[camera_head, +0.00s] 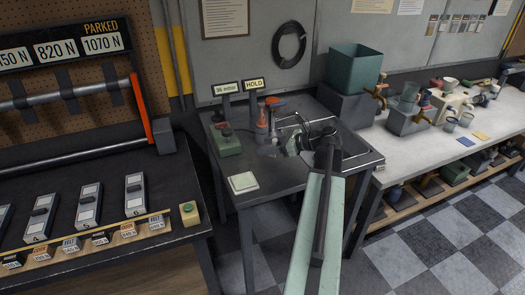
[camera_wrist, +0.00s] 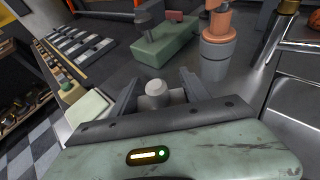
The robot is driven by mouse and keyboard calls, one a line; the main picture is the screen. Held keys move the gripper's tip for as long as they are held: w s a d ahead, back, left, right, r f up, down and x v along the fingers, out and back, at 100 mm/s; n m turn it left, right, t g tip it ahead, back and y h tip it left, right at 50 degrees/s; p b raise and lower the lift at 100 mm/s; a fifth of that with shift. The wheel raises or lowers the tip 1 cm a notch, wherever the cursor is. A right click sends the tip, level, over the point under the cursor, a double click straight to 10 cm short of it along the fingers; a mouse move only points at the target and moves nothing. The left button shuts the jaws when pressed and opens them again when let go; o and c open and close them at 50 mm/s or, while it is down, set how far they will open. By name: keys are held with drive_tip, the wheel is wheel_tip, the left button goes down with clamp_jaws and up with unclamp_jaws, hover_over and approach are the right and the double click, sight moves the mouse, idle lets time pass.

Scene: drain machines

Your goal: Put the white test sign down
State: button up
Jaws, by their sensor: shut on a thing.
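My gripper (camera_wrist: 160,92) shows in the wrist view with its two dark fingers around a small pale grey, round-ended piece (camera_wrist: 156,88). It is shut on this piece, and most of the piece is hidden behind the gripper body. I cannot tell from its visible end whether it is the white test sign. In the head view my gripper (camera_head: 322,132) is over the right part of the dark drain table (camera_head: 225,165), and its held piece cannot be made out there. A flat white pad with a pale green edge (camera_head: 242,182) lies at the table's front left; it also shows in the wrist view (camera_wrist: 88,112).
Small signs (camera_head: 254,84) stand behind. A dark bench with a green button (camera_head: 189,208) is left; a cluttered pale bench is right.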

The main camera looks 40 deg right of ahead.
sight(269, 158)
drive_tip(key=f+b, duration=0.2)
drive_tip(key=d+f+b, duration=0.1)
drive_tip(key=f, duration=0.1)
drive_tip(key=shift+w, duration=0.4)
drive_tip(key=shift+s+b, duration=0.3)
drive_tip(key=shift+b, duration=0.15)
drive_tip(key=shift+w+a+r, duration=0.1)
drive_tip(key=shift+w, duration=0.25)
drive_tip(key=shift+f, duration=0.2)
drive_tip(key=o, duration=1.4)
drive_tip(key=shift+r, duration=0.15)
drive_tip(key=shift+s+r+p, duration=0.2)
drive_tip(key=shift+r+p, duration=0.05)
drive_tip(key=shift+p, duration=0.2)
drive_tip(key=p+v, duration=0.4)
drive_tip(key=v, duration=0.6)
drive_tip(key=shift+s+r, duration=0.25)
drive_tip(key=shift+s+d, duration=0.3)
drive_tip(key=shift+s, duration=0.15)
